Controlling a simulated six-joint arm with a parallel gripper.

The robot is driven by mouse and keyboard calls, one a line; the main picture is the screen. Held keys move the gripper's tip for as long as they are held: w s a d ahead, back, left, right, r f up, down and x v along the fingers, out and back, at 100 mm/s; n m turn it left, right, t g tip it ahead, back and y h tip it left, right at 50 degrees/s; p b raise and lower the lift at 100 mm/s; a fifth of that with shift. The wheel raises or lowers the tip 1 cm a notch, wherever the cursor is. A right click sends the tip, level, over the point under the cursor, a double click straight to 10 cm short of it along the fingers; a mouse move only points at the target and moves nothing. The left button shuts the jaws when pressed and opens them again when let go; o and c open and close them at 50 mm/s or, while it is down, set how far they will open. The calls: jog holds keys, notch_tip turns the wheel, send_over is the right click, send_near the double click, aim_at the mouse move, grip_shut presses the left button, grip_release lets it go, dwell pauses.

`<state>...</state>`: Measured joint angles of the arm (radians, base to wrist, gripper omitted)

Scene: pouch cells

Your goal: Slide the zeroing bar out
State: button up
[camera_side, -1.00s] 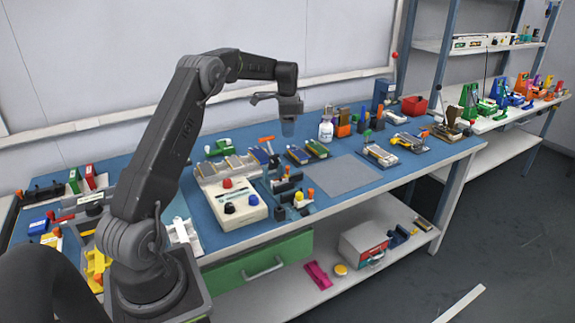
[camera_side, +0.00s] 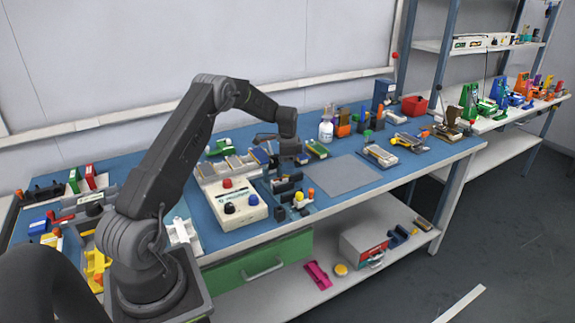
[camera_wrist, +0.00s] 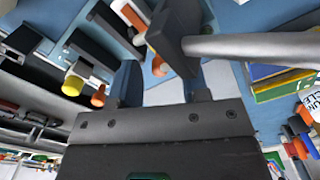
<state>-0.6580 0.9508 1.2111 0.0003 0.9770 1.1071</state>
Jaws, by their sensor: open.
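My gripper (camera_side: 290,160) is low over the back of a dark fixture (camera_side: 284,186) with black blocks and orange and yellow knobs. In the wrist view my gripper (camera_wrist: 155,65) is open, its fingers spread above the blue bench. The fixture's black blocks (camera_wrist: 95,40), yellow knob (camera_wrist: 72,85) and an orange-and-white handle (camera_wrist: 131,16) show at the upper left there. A light grey rod (camera_wrist: 255,46) crosses at the upper right; I cannot tell whether it is the zeroing bar. I cannot pick out the zeroing bar for sure. My wrist hides part of the fixture's back.
Coloured cells (camera_side: 317,148) and a white bottle (camera_side: 326,131) stand behind, close to my gripper.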

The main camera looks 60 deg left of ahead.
grip_shut()
dwell(0.3)
dwell(0.3)
jog(key=w, duration=0.4)
jog(key=shift+w, duration=1.05)
jog(key=shift+r, duration=0.1)
grip_release()
